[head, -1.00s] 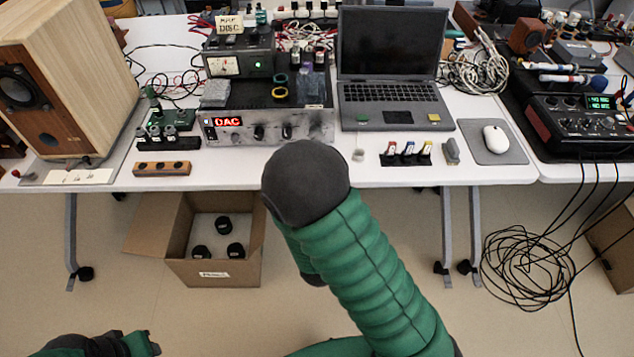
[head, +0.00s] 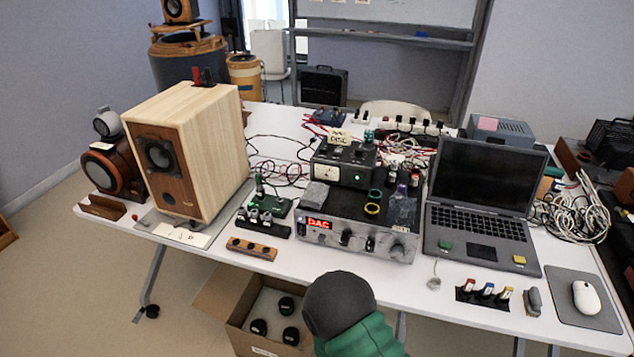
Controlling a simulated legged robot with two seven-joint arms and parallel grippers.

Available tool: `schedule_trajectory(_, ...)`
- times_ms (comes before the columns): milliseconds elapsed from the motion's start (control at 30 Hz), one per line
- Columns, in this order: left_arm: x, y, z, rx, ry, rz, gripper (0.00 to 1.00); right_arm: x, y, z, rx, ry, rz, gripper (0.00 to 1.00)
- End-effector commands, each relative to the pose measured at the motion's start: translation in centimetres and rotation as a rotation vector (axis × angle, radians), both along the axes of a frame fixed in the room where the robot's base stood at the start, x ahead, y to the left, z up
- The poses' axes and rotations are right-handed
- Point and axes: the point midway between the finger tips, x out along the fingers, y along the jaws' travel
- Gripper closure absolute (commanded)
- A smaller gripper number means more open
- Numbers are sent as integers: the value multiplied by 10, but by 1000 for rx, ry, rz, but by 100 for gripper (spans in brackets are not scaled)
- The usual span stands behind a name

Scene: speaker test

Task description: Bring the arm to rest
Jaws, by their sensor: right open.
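My right arm rises from the bottom edge, a green ribbed sleeve (head: 360,336) with a dark grey rounded end (head: 338,304). The rounded end is in front of the table's front edge and covers part of the cardboard box. The fingers of my right gripper cannot be made out behind it. No held thing shows. My left arm and gripper are outside the picture.
A white table (head: 345,272) bears a wooden speaker (head: 215,135), a DAC amplifier (head: 352,215), a laptop (head: 480,205) and a mouse (head: 586,298). An open cardboard box (head: 238,310) with black round parts stands on the floor below. Free floor (head: 70,290) lies at left.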

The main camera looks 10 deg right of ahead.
Motion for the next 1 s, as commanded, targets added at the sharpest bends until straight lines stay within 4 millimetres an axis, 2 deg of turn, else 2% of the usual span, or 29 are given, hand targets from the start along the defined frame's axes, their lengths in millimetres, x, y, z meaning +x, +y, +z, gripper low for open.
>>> schedule_trajectory(133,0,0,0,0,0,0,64,18,3,-21,153,150,-3,45)
schedule_trajectory(267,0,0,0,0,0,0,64,32,32,-42,322,417,101,45)
schedule_trajectory(367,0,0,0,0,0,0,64,25,62,-44,375,635,238,45)
schedule_trajectory(433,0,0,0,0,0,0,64,13,77,-39,372,772,334,45)
schedule_trajectory(600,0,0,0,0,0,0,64,-30,88,-21,296,1046,513,45)
schedule_trajectory(800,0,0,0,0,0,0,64,-88,71,7,159,1316,634,45)
schedule_trajectory(833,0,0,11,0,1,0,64,-95,69,20,145,1344,643,45)
schedule_trajectory(900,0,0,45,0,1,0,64,-94,70,52,152,1341,642,45)
schedule_trajectory(1000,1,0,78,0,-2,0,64,-93,71,83,154,1341,641,45)
